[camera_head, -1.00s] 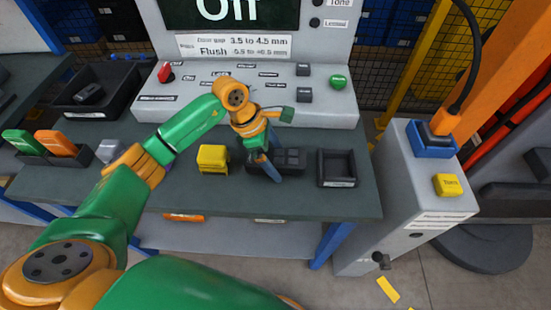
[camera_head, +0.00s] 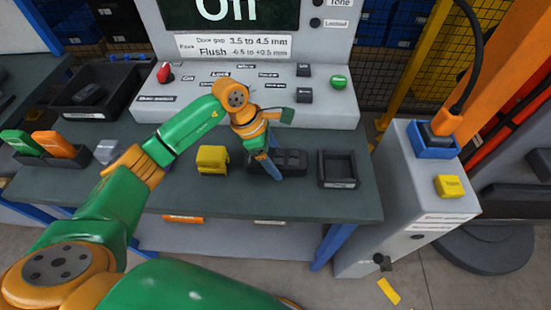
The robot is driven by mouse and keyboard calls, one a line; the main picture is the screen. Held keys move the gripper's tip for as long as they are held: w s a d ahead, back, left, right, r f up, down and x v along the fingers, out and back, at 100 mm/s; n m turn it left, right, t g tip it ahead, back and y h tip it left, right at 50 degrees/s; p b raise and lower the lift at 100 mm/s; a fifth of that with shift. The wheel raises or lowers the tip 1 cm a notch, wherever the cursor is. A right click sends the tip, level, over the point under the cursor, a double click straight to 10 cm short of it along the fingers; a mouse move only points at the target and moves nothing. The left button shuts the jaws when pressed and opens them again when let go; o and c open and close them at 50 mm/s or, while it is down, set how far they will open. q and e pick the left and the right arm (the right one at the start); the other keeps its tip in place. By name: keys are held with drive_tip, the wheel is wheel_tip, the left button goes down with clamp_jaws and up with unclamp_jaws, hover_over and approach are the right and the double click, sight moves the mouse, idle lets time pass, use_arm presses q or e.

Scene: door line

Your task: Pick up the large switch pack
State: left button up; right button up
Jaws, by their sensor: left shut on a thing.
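The large switch pack (camera_head: 291,160) is a dark, low block on the grey-green workbench, in front of the console. My left gripper (camera_head: 271,168), with blue fingers, reaches down over the left part of the pack and is shut on it. The fingers hide part of the pack, and I cannot tell whether its underside is clear of the bench. My right gripper is not in view.
A yellow block (camera_head: 212,159) stands left of the pack, and an empty black tray (camera_head: 338,183) stands to its right. The grey console (camera_head: 245,108) rises behind. A grey pedestal (camera_head: 405,205) stands at the bench's right end.

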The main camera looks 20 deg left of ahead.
sight(280, 157)
use_arm(q)
drive_tip(key=shift+r+p, duration=0.4)
wheel_tip(280, 157, up, 2)
drive_tip(key=shift+w+r+b, duration=0.1)
drive_tip(key=shift+b, duration=1.05)
drive_tip(key=s+r+b, duration=0.2)
drive_tip(key=s+r, duration=0.8)
drive_tip(key=s, duration=0.4)
drive_tip(key=shift+a+r+b, duration=0.2)
drive_tip(key=shift+r+b, duration=0.05)
drive_tip(key=shift+b, duration=0.15)
